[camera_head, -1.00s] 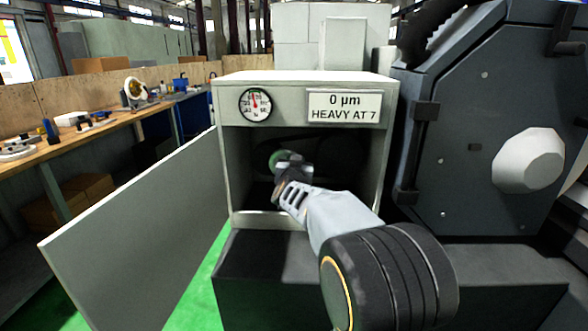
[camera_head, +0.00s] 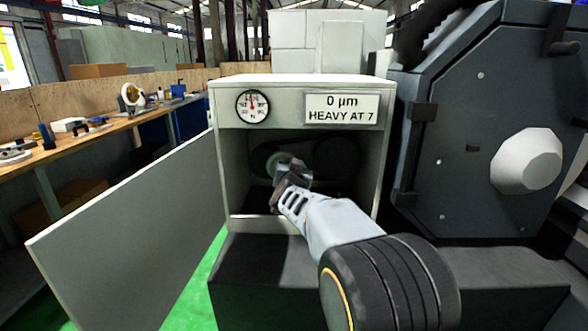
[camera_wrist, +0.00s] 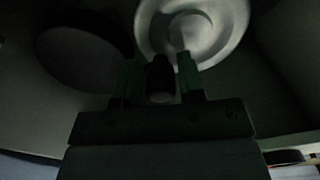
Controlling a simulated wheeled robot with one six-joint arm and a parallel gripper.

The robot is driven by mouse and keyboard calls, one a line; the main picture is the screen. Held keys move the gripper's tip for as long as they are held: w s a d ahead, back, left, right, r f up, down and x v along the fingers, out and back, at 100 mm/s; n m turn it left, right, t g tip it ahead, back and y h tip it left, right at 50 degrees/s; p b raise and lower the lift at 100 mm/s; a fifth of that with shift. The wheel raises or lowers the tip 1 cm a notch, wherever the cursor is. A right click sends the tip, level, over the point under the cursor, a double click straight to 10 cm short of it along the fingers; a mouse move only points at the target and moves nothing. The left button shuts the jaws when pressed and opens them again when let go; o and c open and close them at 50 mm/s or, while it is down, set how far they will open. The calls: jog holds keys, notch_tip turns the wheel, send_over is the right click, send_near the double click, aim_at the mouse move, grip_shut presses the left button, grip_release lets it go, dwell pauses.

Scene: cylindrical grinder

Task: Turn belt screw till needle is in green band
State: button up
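The gauge (camera_head: 252,106) is a round white dial on the front of the cabinet, at its top left. Its red needle points about straight up; a green band cannot be made out at this size. My gripper (camera_head: 283,168) reaches into the open cabinet, beside a greenish round part. In the wrist view, a dark cylindrical knob (camera_wrist: 160,80), which seems to be the belt screw, stands between the two fingers of my gripper (camera_wrist: 160,75). The picture is too dark to show whether the fingers touch it. A pale pulley (camera_wrist: 215,30) lies just beyond.
The cabinet (camera_head: 225,170) has side walls close around my arm. Its door (camera_head: 130,235) stands open to the left. A sign (camera_head: 342,108) reads "0 µm HEAVY AT 7". A dark round wheel (camera_wrist: 85,55) is left of the pulley. A large dark machine (camera_head: 470,150) stands right.

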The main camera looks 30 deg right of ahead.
jog(key=shift+o, duration=1.3)
jog(key=p+v, duration=0.1)
jog(key=v, duration=1.3)
jog(key=shift+p, duration=0.35)
dwell(0.4)
